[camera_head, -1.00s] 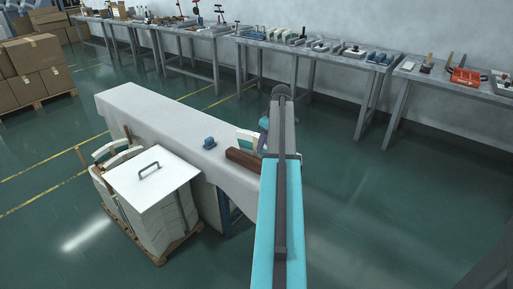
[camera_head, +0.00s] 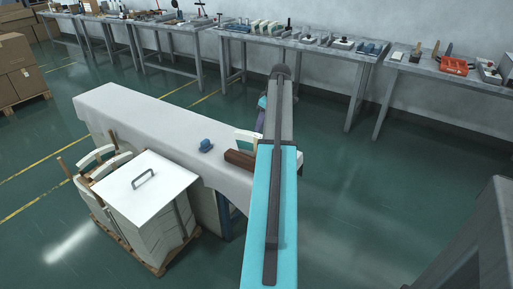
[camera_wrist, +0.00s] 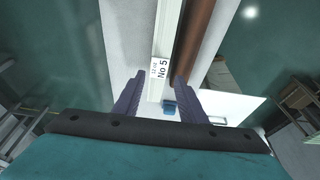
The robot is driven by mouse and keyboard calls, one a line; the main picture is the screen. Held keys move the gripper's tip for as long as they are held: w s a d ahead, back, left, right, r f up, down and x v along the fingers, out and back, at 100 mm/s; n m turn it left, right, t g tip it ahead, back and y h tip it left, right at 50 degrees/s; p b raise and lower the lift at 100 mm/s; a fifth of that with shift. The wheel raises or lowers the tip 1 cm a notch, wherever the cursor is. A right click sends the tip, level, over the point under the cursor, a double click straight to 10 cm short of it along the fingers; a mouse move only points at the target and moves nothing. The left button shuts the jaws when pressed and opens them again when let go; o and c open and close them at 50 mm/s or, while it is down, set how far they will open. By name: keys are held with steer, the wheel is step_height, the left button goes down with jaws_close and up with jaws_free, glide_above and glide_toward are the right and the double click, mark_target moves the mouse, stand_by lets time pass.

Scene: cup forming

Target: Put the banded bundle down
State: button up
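The banded bundle, a pale upright stack with a green part (camera_head: 246,141), shows at the right end of the cloth-covered table, partly hidden by my arm. In the wrist view it is a long pale strip (camera_wrist: 170,30) with a white "No 5" label (camera_wrist: 160,69). My gripper (camera_wrist: 159,76) has its two dark fingers apart, one on each side of the strip's line. A gap shows between the left finger and the label; contact at the right finger is unclear. In the head view the gripper is mostly behind my arm.
A brown block (camera_head: 240,160) lies right beside the bundle. A small blue object (camera_head: 206,146) sits on the table (camera_head: 130,112) to the left. A white-topped stack with a handle (camera_head: 146,185) stands on a pallet in front. Workbenches line the wall.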

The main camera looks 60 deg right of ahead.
mark_target(258, 136)
stand_by(0.3)
steer(key=shift+x, duration=4.3)
steer(key=shift+s, duration=0.1)
steer(key=shift+p+x, duration=0.3)
steer(key=shift+x, duration=2.35)
steer(key=shift+s, duration=0.2)
steer(key=shift+d, duration=0.1)
jaws_close()
